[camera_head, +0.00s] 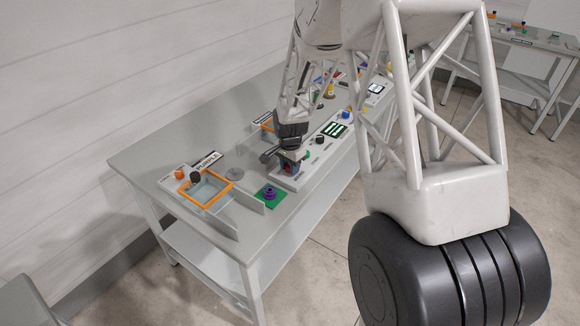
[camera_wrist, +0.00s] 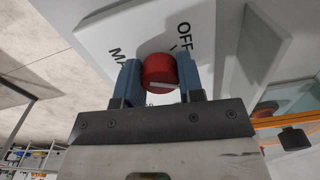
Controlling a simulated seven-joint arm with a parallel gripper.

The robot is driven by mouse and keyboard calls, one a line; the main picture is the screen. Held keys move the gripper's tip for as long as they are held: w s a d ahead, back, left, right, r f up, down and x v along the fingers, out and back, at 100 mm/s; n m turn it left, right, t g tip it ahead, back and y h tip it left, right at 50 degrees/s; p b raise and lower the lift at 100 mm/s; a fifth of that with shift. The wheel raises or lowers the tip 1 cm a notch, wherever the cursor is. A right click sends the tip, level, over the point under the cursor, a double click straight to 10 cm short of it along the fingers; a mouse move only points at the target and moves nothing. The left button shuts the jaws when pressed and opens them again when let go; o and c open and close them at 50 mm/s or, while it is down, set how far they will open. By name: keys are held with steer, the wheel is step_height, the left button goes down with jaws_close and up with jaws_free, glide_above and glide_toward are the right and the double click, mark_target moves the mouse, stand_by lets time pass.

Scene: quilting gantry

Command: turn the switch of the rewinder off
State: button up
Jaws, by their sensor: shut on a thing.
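A red rotary knob (camera_wrist: 159,72) with a pale pointer line sits on a white panel (camera_wrist: 100,26) in the wrist view. The panel carries the printed words "OFF" and "MA...", the latter partly hidden. My gripper (camera_wrist: 160,78) has its two blue fingers on either side of the knob and is shut on it. In the head view my gripper (camera_head: 290,166) is low over the near end of a long white control panel (camera_head: 312,160) on the table. The knob is mostly hidden there by the fingers. No label in view reads "rewinder".
The table's left end (camera_head: 140,160) is clear.

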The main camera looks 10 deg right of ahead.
steer(key=n, duration=0.5)
steer(key=shift+n, duration=0.3)
steer(key=n, duration=0.5)
steer(key=shift+n, duration=0.4)
steer(key=o, duration=0.9)
steer(key=shift+r, duration=0.1)
steer(key=shift+r, duration=3.8)
